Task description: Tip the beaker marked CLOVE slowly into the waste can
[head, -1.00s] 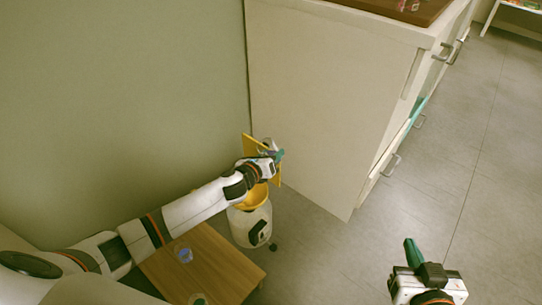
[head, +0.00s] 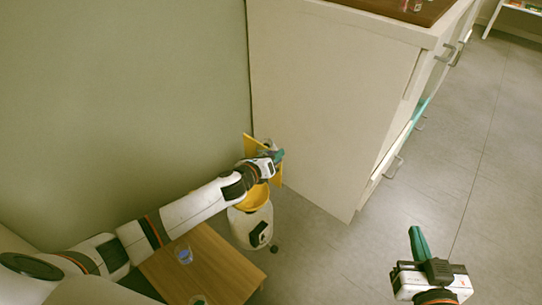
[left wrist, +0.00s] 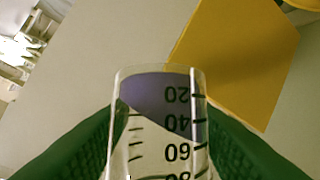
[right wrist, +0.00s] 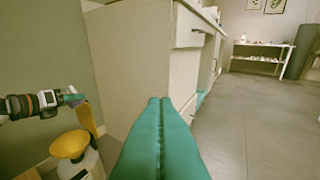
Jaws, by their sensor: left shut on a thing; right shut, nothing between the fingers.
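My left gripper (head: 277,157) is shut on a clear graduated beaker (left wrist: 152,150), which holds purple liquid (left wrist: 150,92). In the left wrist view the liquid lies toward the beaker's far end, with a slanted surface. The CLOVE marking is not visible. In the head view the beaker is mostly hidden by the gripper. The waste can (head: 247,228) is white with a yellow funnel-like top (head: 252,199), just below the left gripper; the top also shows in the right wrist view (right wrist: 69,145). My right gripper (head: 415,240) is shut and empty, over open floor at the lower right.
A yellow board (head: 249,148) stands upright behind the left gripper. A low wooden table (head: 225,265) at lower left bears a small clear vessel with bluish contents (head: 184,256). A white cabinet (head: 320,110) stands right of the can. Grey floor at right is clear.

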